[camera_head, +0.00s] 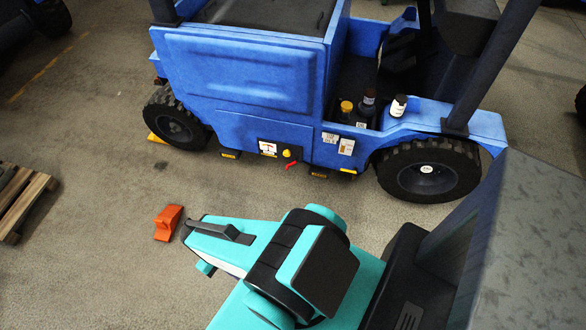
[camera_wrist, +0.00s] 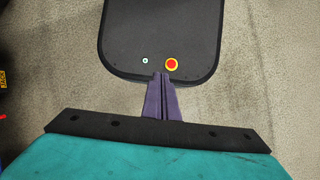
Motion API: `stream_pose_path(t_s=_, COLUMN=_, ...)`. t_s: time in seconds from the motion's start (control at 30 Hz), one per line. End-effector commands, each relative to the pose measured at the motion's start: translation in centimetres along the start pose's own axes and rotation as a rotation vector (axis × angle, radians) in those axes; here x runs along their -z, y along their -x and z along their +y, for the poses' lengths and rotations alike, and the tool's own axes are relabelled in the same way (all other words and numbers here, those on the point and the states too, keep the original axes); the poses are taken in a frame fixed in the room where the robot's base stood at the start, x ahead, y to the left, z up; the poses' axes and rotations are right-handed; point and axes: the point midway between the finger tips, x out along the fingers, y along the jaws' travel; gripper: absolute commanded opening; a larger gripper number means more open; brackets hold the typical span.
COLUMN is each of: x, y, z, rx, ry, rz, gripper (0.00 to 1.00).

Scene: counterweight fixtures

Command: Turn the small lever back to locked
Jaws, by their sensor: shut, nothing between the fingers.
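The small lever (camera_head: 290,166) is red and sits low on the side of the blue truck (camera_head: 240,70), at a dark panel with a yellow knob (camera_head: 286,153) and a white label (camera_head: 267,147). It slants in the picture; I cannot read its marked positions. My gripper (camera_wrist: 161,75) shows in the wrist view as two dark purple fingers pressed together, with nothing between them. In the head view my teal arm is in front of the truck and the fingers cannot be made out clearly.
An orange wedge-like block (camera_head: 168,222) lies on the floor left of my arm. A wooden pallet (camera_head: 20,200) is at the left edge. A yellow chock (camera_head: 155,137) is by the left wheel. Concrete floor between is clear.

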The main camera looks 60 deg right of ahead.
Motion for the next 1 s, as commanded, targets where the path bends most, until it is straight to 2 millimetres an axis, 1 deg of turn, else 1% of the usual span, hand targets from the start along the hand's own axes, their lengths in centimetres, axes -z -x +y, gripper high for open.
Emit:
stream_pose_path(t_s=0.17, x=1.4, y=-0.7, z=0.3, rx=0.019, ry=-0.016, rz=0.015, gripper=0.0)
stream_pose_path(t_s=0.27, x=2.9, y=-1.3, z=0.8, rx=0.043, ry=-0.036, rz=0.032, gripper=0.0)
stream_pose_path(t_s=0.33, x=4.3, y=-1.9, z=0.2, rx=0.066, ry=-0.061, rz=0.048, gripper=0.0)
stream_pose_path(t_s=0.47, x=7.4, y=-2.9, z=1.3, rx=0.111, ry=-0.102, rz=0.088, gripper=0.0)
stream_pose_path(t_s=0.6, x=10.6, y=-3.9, z=3.1, rx=0.161, ry=-0.152, rz=0.134, gripper=0.0)
stream_pose_path(t_s=0.77, x=14.2, y=-4.8, z=5.5, rx=0.214, ry=-0.21, rz=0.191, gripper=0.0)
stream_pose_path(t_s=1.0, x=19.1, y=-6.2, z=10.0, rx=0.284, ry=-0.298, rz=0.28, gripper=0.0)
